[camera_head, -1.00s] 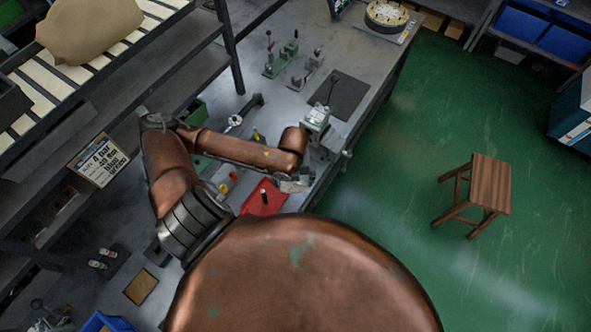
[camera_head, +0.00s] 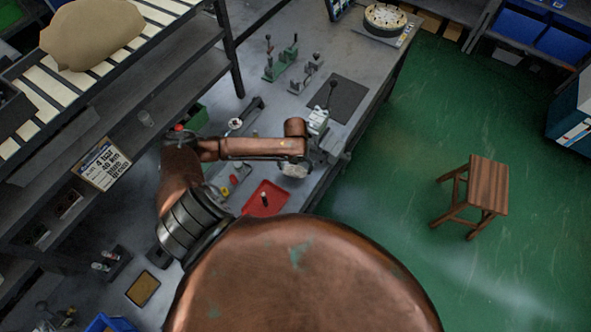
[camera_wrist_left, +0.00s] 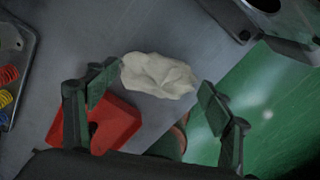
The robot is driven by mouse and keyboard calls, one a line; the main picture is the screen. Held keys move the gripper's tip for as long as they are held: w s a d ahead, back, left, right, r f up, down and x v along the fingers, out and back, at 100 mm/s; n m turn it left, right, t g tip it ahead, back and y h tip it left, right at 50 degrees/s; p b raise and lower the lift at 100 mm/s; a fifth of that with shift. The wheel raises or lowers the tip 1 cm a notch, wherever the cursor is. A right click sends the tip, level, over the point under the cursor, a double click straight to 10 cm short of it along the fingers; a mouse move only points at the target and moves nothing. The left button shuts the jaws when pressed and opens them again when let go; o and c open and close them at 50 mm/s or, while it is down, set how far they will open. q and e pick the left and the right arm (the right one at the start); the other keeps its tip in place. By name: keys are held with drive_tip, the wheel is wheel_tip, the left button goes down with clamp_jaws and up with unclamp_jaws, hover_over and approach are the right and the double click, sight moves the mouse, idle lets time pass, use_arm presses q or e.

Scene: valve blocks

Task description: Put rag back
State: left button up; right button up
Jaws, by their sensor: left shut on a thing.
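The rag (camera_wrist_left: 160,75) is a pale, crumpled cloth in the left wrist view. My left gripper (camera_wrist_left: 160,80) is shut on it, with one dark finger at each side of the cloth. Behind the rag is the grey bench top (camera_wrist_left: 75,50), near its edge with the green floor. In the head view my left arm reaches over the bench from the left. My right gripper is not in view.
A red tray (camera_head: 268,197) with a dark upright piece lies on the bench close to the left arm. A grey vise-like device (camera_head: 318,122) stands just beyond the wrist. Green lever clamps (camera_head: 281,62) stand further back. A wooden stool (camera_head: 475,190) is on the floor.

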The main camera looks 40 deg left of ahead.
sight(296, 170)
use_arm(q)
drive_tip(key=shift+w+a+f, duration=0.25)
drive_tip(key=shift+w+f, duration=0.1)
drive_tip(key=shift+f, duration=1.7)
drive_tip(key=shift+f, duration=0.1)
drive_tip(key=o, duration=1.1)
drive_tip(key=shift+o, duration=0.2)
wheel_tip(296, 170, up, 12)
drive_tip(key=shift+r, duration=0.1)
